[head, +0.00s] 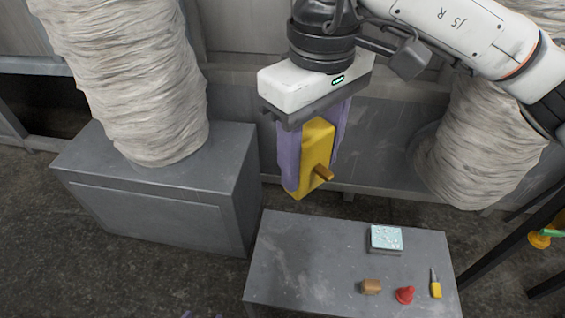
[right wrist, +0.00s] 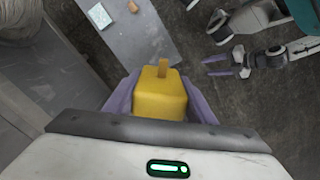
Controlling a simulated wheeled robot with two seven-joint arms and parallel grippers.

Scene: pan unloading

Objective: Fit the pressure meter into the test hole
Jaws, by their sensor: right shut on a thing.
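My right gripper (head: 311,186) is shut on a yellow block-shaped body with a short brass stub, which looks like the pressure meter (head: 317,150). It holds the meter in the air above the back of the low grey table, the stub pointing towards the lower right. The meter also shows between the purple fingers in the right wrist view (right wrist: 159,98). My left gripper (right wrist: 212,66) is open and empty, its two purple fingers apart over the floor. I cannot make out the test hole in either view.
The low grey table (head: 300,265) holds a pale blue dotted block (head: 386,238), a brown piece (head: 371,286), a red cone (head: 405,295) and a yellow-handled tool (head: 436,288). The table's left part is clear.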

